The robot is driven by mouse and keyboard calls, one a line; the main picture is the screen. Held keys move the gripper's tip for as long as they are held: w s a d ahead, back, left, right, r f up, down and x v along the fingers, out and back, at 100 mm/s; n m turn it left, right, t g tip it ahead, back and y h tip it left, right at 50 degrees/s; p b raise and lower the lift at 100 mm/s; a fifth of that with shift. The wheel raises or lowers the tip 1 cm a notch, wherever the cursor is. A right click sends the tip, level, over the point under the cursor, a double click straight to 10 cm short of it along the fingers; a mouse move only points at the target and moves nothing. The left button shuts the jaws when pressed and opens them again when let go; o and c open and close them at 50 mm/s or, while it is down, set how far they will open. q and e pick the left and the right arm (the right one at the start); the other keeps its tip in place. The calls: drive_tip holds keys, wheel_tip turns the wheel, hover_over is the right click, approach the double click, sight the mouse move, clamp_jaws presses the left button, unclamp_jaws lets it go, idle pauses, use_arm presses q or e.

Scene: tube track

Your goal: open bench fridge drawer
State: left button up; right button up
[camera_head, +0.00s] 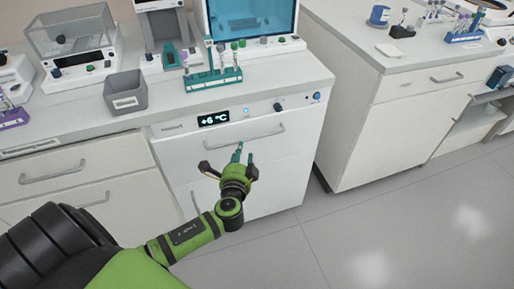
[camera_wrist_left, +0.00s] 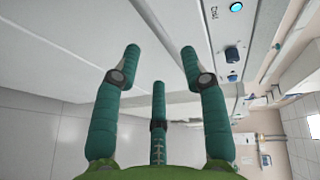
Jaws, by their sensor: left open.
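The bench fridge (camera_head: 170,142) is a white front under the bench, with a +6 °C display. Its upper drawer (camera_head: 203,161) appears shut, with a long grey bar handle (camera_head: 270,134) across it. My left gripper (camera_head: 230,164) is in front of this drawer, just below the handle's middle, with its fingers spread. In the left wrist view its green fingers (camera_wrist_left: 160,75) are wide apart with nothing between them, facing the pale drawer front (camera_wrist_left: 75,45). I cannot tell whether any finger touches the handle. My right gripper is not in view.
On the bench above stand a tube rack (camera_head: 213,80), a grey bin (camera_head: 126,92) and a lit blue screen (camera_head: 252,18). The fridge panel has a dark knob (camera_head: 279,107). Another cabinet (camera_head: 385,125) stands right, across a floor gap. The floor (camera_head: 400,225) at right is clear.

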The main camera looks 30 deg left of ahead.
sight(244, 140)
use_arm(q)
drive_tip(key=x, duration=0.7)
drive_tip(key=shift+w+r, duration=0.1)
drive_tip(key=shift+r, duration=0.05)
clamp_jaws()
